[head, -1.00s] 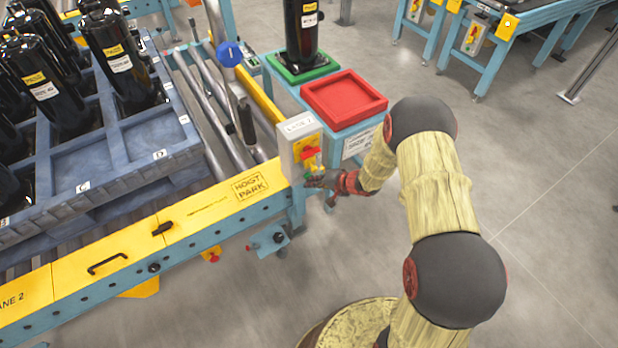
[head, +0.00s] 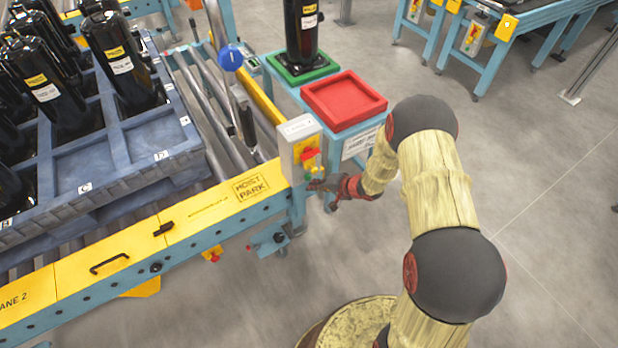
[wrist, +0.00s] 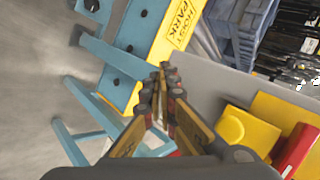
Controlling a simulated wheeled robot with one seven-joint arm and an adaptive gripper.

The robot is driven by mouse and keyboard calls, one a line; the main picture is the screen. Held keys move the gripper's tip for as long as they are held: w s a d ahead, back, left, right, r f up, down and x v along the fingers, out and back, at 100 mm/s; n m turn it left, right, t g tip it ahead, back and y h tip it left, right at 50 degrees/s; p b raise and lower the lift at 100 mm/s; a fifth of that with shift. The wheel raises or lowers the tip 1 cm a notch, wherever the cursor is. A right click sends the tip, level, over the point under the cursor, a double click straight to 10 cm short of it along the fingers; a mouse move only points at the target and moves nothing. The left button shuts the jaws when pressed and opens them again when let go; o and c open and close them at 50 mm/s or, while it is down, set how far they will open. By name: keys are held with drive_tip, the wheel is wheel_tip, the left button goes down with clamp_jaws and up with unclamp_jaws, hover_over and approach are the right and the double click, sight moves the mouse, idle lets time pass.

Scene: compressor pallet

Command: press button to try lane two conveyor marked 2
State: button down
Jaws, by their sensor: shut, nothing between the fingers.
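The grey control box (head: 298,147) stands at the end of the lane, with a blurred label on top. Its yellow panel carries a red switch (head: 309,155) and a green button (head: 317,171) below it. My gripper (head: 316,185) is shut and empty, just below the green button; a small gap seems to show, but contact is hard to judge. In the wrist view its fingertips (wrist: 165,70) lie over the grey box edge. There the yellow panel shows at lower right with the red switch (wrist: 296,150); I cannot make out the green button.
The yellow rail (head: 205,212) and conveyor legs lie left of my gripper. A blue pallet (head: 85,205) with black compressors sits on the rollers. A red tray (head: 343,100) stands behind the box.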

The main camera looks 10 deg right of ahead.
drive_tip(key=shift+s, duration=0.15)
drive_tip(key=shift+s+d+p, duration=0.25)
drive_tip(key=shift+s+p, duration=0.15)
drive_tip(key=shift+s, duration=0.4)
drive_tip(key=shift+s+d+p, duration=0.3)
drive_tip(key=shift+s+p, duration=0.05)
drive_tip(key=shift+s, duration=0.45)
drive_tip(key=shift+s+d+p, duration=0.25)
drive_tip(key=shift+s+p, duration=0.15)
drive_tip(key=shift+s, duration=0.4)
